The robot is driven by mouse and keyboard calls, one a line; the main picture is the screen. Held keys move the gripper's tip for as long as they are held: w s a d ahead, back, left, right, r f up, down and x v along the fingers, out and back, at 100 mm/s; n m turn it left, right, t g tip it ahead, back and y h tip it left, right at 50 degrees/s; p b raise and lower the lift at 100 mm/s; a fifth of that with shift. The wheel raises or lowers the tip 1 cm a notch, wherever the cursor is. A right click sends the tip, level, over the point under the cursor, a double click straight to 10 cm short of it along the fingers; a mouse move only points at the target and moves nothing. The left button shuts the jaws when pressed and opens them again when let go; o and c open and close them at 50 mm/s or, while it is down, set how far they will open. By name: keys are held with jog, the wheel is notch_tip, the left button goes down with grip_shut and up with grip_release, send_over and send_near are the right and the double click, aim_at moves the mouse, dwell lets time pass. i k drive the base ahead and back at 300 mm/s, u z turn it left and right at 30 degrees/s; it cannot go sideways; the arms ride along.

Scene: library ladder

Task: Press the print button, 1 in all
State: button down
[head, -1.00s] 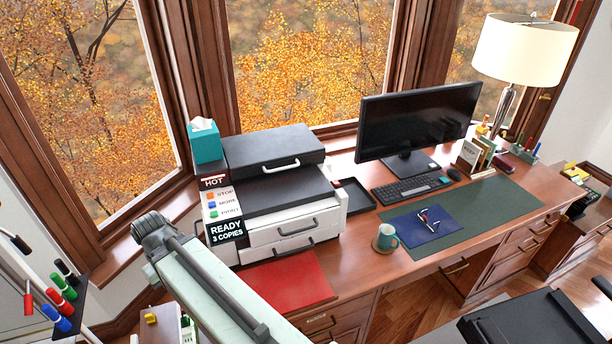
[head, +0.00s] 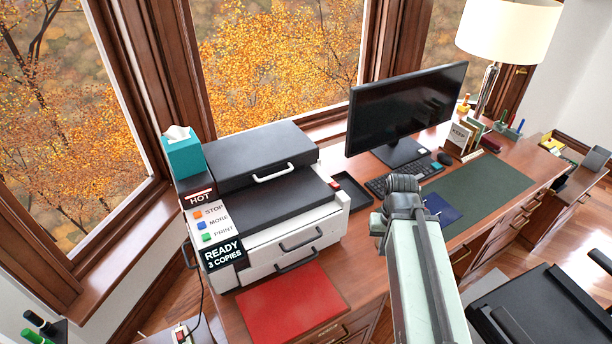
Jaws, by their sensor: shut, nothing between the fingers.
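The printer (head: 292,238) is white with a black top and stands on the desk. A black display below the buttons reads READY 3 COPIES (head: 224,253). My arm rises from the bottom, to the right of the printer and well apart from the buttons. My gripper's fingers are not visible.
A teal tissue box (head: 184,154) stands above a HOT label. A red mat (head: 292,303) lies in front of the printer. A monitor (head: 407,108), keyboard (head: 377,187) and lamp (head: 508,28) are to the right.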

aim_at(207, 236)
jog(key=z, duration=0.05)
jog(key=k, duration=1.35)
jog(key=u, duration=0.7)
jog(key=i, duration=1)
